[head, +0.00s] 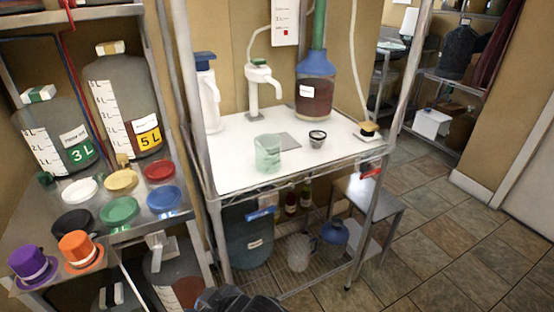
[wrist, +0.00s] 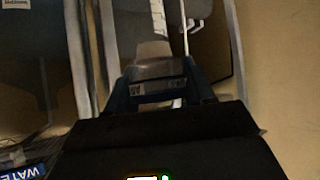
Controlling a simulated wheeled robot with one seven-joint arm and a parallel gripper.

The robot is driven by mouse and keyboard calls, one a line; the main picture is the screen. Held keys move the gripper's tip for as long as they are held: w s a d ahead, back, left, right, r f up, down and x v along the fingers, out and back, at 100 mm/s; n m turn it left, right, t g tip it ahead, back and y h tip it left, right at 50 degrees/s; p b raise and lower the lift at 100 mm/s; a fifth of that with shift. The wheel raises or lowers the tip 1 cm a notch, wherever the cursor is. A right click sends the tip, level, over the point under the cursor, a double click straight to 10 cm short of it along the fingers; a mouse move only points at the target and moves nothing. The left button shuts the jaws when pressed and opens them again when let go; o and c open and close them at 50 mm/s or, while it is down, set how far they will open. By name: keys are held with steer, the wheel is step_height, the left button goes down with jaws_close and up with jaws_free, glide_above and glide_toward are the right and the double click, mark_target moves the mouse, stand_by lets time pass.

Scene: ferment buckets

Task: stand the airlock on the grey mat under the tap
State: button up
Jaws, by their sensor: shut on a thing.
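In the wrist view my gripper (wrist: 170,88) has its blue fingers shut on a pale, translucent piece (wrist: 153,62) with a small label, seemingly the airlock. Its far end is dim and its full shape is hard to tell. In the head view only a dark part of my arm shows at the bottom edge; the fingers and the held piece are out of sight there. The white tap (head: 262,85) stands at the back of the white table. The grey mat (head: 291,141) lies flat in front of it, with nothing seen standing on its visible part.
A greenish clear beaker (head: 268,155) stands at the mat's left front and overlaps it in view. A small dark-rimmed cup (head: 317,139) is right of the mat. A blue-topped carboy (head: 315,92) and a white jug (head: 207,95) flank the tap. The front left tabletop (head: 232,165) is clear.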

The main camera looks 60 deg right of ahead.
steer(key=shift+s+d+r, duration=0.1)
steer(key=shift+d+r, duration=0.05)
steer(key=shift+r, duration=0.1)
